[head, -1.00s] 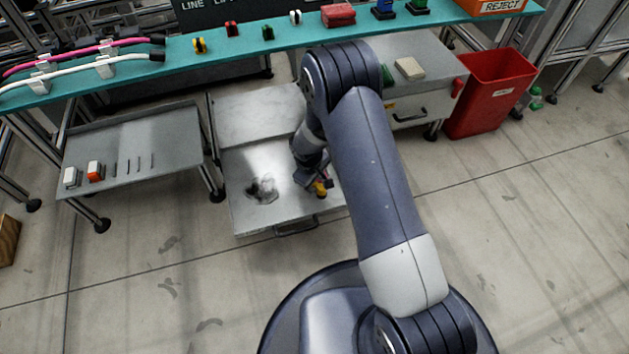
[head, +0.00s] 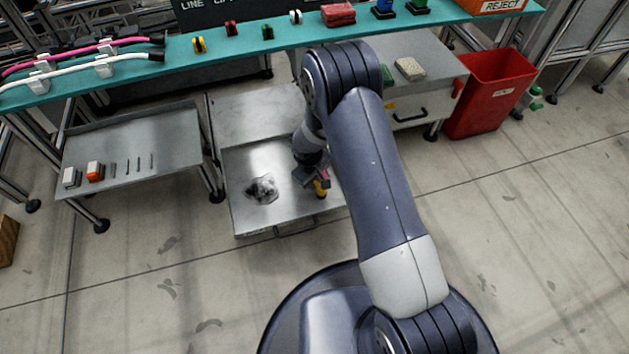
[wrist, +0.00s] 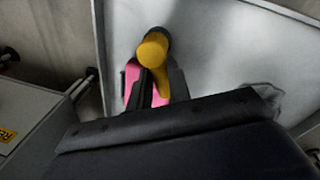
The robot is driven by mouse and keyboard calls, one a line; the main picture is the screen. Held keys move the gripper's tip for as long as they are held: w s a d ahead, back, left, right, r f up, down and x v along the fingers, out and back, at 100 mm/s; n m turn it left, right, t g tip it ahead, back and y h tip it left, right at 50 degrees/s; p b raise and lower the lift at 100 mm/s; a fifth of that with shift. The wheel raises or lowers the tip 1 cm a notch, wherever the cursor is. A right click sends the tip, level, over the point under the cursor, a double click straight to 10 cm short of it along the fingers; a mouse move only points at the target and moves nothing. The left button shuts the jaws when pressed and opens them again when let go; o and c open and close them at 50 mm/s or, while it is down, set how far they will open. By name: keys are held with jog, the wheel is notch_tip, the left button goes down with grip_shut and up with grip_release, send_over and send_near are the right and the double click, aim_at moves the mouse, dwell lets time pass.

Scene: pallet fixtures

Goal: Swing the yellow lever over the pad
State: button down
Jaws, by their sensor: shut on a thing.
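The yellow lever (head: 321,189) stands near the right front part of a low grey metal table. In the wrist view the lever (wrist: 153,49) shows a round yellow end, with a yellow bar running back between my fingers. My gripper (wrist: 158,84), with dark and pink fingers, is shut on the lever. In the head view my gripper (head: 316,178) is small and partly hidden by my arm. A dark and pale grey patch (head: 263,189) lies on the tabletop left of the lever; I cannot tell whether it is the pad.
The low table (head: 250,222) has a handle at its front edge. A grey shelf table (head: 150,130) with small blocks stands to the left. A red bin (head: 490,95) and a drawer cabinet stand at the right. A teal shelf (head: 215,60) spans the back.

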jog(key=shift+w+d+m+g+h+b, duration=0.1)
jog(key=shift+w+d+m+g+b, duration=0.05)
jog(key=shift+m, duration=0.8)
jog(key=shift+w+d+m+g+h+b, duration=0.1)
jog(key=shift+d+m+b, duration=0.1)
jog(key=shift+m, duration=0.7)
jog(key=shift+w+d+m+g+h+b, duration=0.1)
jog(key=shift+w+d+m+g+b, duration=0.05)
jog(key=shift+m, duration=0.8)
jog(key=c, duration=1.3)
grip_release()
notch_tip(320, 180, up, 11)
jog(key=a+p, duration=0.1)
jog(key=p, duration=0.3)
jog(key=shift+s+a+f+p, duration=0.2)
jog(key=shift+a+p, duration=0.1)
jog(key=shift+p, duration=0.1)
